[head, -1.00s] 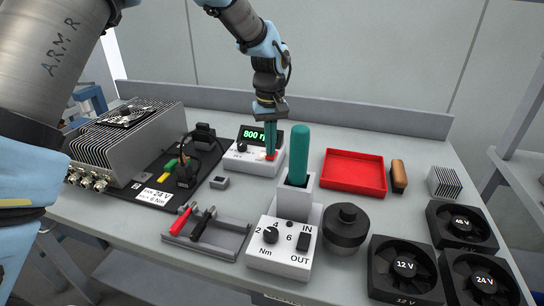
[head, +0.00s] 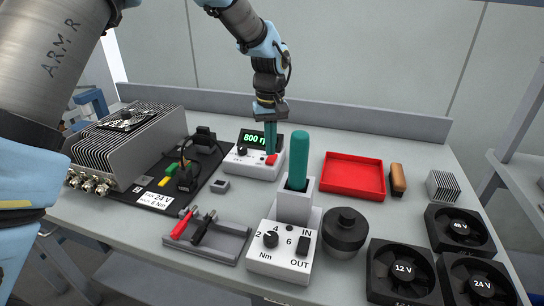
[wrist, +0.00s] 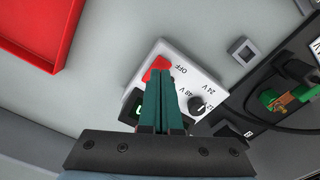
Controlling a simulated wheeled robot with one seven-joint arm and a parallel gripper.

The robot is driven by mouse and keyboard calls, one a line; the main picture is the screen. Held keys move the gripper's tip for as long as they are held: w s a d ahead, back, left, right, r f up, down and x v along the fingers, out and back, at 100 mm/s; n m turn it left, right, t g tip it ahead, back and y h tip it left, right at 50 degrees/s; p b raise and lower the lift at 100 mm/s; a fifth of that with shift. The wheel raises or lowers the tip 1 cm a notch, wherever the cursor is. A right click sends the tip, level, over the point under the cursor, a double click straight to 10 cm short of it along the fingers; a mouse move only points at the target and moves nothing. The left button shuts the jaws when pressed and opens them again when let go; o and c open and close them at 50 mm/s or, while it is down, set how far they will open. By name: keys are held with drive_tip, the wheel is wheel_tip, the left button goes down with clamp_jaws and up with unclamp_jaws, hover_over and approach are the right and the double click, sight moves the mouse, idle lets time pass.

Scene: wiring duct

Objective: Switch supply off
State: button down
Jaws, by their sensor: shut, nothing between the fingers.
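In the wrist view the red switch (wrist: 156,66) lies beside the word OFF. My gripper (head: 271,151) is shut and empty, pointing down, with its green fingertips at the switch. In the wrist view my gripper (wrist: 161,73) overlaps the switch's lower edge. I cannot tell if they touch. The fingers partly hide the display.
A red tray (head: 354,190) lies right of the supply. A green-handled tool (head: 299,160) stands in a holder in front. A finned metal unit (head: 125,145) sits on a black mat at left. Fans (head: 402,270) fill the right front. A small grey block (head: 220,186) lies near the supply.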

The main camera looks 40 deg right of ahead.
sight(270, 160)
drive_tip(key=shift+r+p, duration=1.65)
drive_tip(key=shift+r, duration=0.95)
drive_tip(key=w+a+r+n, duration=0.1)
drive_tip(key=w+a, duration=0.3)
drive_tip(key=a, duration=0.5)
drive_tip(key=w+a+r, duration=0.1)
drive_tip(key=w+a, duration=0.3)
drive_tip(key=a, duration=0.6)
drive_tip(key=w+a+r+n, duration=0.1)
drive_tip(key=w+a, duration=0.2)
drive_tip(key=a, duration=0.6)
drive_tip(key=s+a+n, duration=0.1)
drive_tip(key=s+a, duration=0.2)
drive_tip(key=a, duration=0.7)
drive_tip(key=s+a+n+t, duration=0.1)
drive_tip(key=s+a, duration=0.3)
drive_tip(key=a, duration=0.7)
drive_tip(key=shift+f+t, duration=0.15)
drive_tip(key=shift+t, duration=0.15)
